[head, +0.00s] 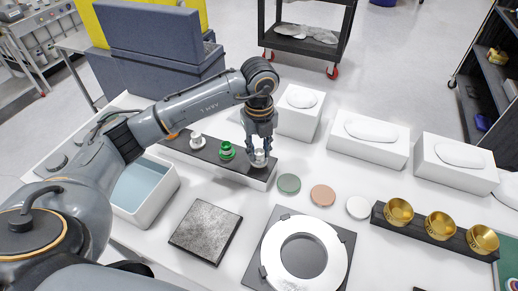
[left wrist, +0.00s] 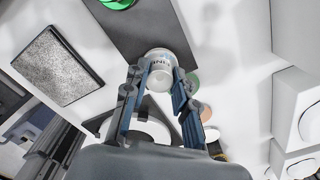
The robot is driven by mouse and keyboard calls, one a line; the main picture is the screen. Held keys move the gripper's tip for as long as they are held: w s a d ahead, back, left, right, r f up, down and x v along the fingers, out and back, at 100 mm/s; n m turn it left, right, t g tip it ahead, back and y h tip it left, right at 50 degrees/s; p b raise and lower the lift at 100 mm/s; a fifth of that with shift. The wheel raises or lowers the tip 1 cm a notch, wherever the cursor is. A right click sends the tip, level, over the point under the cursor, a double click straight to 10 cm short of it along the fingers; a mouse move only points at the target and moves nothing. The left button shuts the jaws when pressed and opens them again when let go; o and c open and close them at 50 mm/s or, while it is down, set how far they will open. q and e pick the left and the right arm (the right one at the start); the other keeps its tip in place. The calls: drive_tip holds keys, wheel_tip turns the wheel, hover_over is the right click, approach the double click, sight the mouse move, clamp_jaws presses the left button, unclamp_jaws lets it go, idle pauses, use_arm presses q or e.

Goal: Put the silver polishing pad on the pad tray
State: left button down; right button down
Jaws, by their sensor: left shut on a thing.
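My left gripper (head: 260,148) is shut on a round silver-white piece with dark lettering, which I take to be the silver polishing pad (head: 259,159). In the left wrist view the pad (left wrist: 158,76) sits between the fingers (left wrist: 160,92). It is at the right end of a long white block with a dark top, apparently the pad tray (head: 240,168). I cannot tell whether the pad rests on it. A green knobbed pad (head: 227,151) and a silver-white knobbed one (head: 197,141) stand further left on the tray. My right gripper is not in view.
Green (head: 289,183), pink (head: 323,195) and white (head: 359,207) discs lie right of the tray. In front are a speckled square plate (head: 205,230) and a ring fixture (head: 328,240). Gold cups (head: 440,225) stand right; a white basin (head: 166,192) is left.

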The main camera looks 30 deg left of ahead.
use_arm(q)
drive_tip(key=shift+f, duration=0.65)
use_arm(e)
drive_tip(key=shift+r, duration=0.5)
use_arm(q)
drive_tip(key=shift+f, duration=0.25)
drive_tip(key=c, duration=1.1)
unclamp_jaws()
drive_tip(key=shift+r, duration=0.1)
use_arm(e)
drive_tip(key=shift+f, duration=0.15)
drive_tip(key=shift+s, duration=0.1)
